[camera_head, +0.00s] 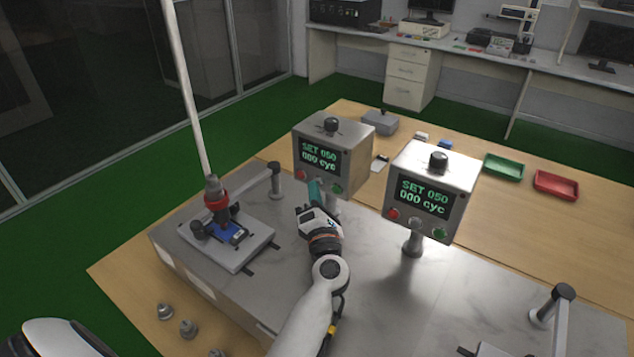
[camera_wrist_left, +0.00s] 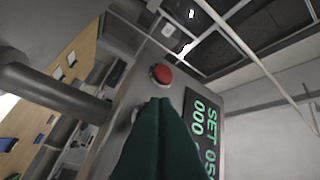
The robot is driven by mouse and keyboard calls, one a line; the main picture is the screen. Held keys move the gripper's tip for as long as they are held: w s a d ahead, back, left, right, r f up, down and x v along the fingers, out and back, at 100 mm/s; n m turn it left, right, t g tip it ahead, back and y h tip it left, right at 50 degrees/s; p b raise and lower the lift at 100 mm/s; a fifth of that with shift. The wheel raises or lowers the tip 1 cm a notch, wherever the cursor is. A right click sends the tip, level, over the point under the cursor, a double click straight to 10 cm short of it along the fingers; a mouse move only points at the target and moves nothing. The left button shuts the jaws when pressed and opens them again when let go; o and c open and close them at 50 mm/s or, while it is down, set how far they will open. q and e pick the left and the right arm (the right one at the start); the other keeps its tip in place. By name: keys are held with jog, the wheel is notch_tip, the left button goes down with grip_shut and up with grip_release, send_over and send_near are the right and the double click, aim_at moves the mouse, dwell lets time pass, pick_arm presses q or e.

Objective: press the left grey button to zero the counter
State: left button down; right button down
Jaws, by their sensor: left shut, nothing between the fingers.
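The left counter box (camera_head: 348,136) is a grey box on a post, its screen (camera_head: 320,158) reading "SET 050, 000 cyc". Below the screen are a red button (camera_head: 300,174) and a green button (camera_head: 337,188). My left gripper (camera_head: 314,186), with teal fingers, is shut and empty in front of the panel between these two buttons. It hides the grey button in the head view. In the left wrist view the shut fingertips (camera_wrist_left: 160,104) lie over the grey button (camera_wrist_left: 138,109), with only its edge showing beside them; I cannot tell whether they touch. The red button (camera_wrist_left: 161,74) is clear of them.
A second counter box (camera_head: 432,185) with its own grey button (camera_head: 414,222) stands to the right. A test fixture (camera_head: 228,235) with a red-collared upright tool is at the left. A bent grey post (camera_head: 275,180) stands near my arm. Green (camera_head: 503,167) and red (camera_head: 556,184) trays lie farther back.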

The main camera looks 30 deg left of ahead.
pick_arm(q)
jog(key=shift+s, duration=0.7)
jog(key=s, duration=0.1)
jog(key=s+p, duration=0.1)
jog(key=s, duration=0.3)
jog(key=shift+a, duration=0.25)
jog(key=shift+f, duration=0.1)
dwell(0.5)
